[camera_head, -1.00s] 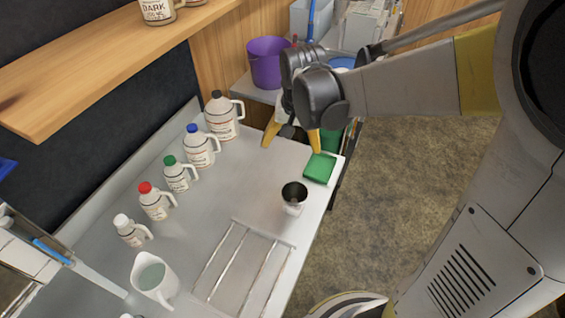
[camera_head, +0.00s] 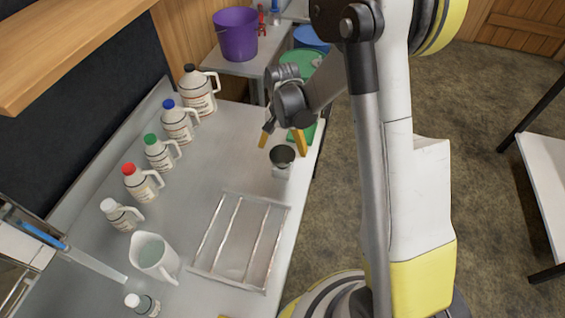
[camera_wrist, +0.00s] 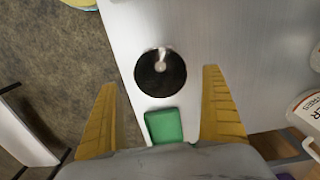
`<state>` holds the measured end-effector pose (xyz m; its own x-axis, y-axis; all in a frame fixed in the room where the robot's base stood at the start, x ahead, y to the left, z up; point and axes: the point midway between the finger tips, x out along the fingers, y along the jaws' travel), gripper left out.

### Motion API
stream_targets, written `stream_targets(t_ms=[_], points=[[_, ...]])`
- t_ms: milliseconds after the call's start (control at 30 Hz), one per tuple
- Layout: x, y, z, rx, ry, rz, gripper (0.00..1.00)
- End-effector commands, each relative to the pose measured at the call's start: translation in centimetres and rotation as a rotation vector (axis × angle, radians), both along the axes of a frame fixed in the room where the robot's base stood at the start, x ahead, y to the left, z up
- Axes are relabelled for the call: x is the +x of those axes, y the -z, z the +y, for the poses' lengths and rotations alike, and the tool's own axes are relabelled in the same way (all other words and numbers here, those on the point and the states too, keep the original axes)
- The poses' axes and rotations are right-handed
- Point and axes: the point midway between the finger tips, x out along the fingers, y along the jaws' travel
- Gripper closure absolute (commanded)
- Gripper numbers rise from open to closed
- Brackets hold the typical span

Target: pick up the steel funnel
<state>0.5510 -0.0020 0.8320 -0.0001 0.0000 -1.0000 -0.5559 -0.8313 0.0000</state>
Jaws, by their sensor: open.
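The steel funnel (camera_head: 282,160) stands on the metal counter near its right edge, its dark round mouth facing up. In the wrist view the funnel (camera_wrist: 160,72) shows as a dark circle with a bright spot in it, ahead of and between the spread fingers. My gripper (camera_head: 282,147) is open and empty, its yellow fingers pointing down just behind the funnel in the head view. In the wrist view the gripper (camera_wrist: 160,118) has a finger on each side, and neither is seen touching the funnel.
A green sponge-like block (camera_wrist: 164,126) lies close to the funnel. Several capped jugs (camera_head: 178,122) line the counter's left side. A wire rack (camera_head: 240,240) and a white pitcher (camera_head: 154,257) are nearer. A purple bucket (camera_head: 237,36) stands behind. The counter between jugs and funnel is clear.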

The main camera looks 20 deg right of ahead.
Motion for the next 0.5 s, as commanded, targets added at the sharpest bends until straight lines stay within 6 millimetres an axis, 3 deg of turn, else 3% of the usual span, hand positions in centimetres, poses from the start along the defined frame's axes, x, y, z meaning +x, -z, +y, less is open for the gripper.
stream_targets(t_ms=[233,500], points=[[0.0,4.1,0.1,0.000,0.000,0.000,0.05],[0.0,4.4,0.1,0.000,0.000,0.000,0.08]])
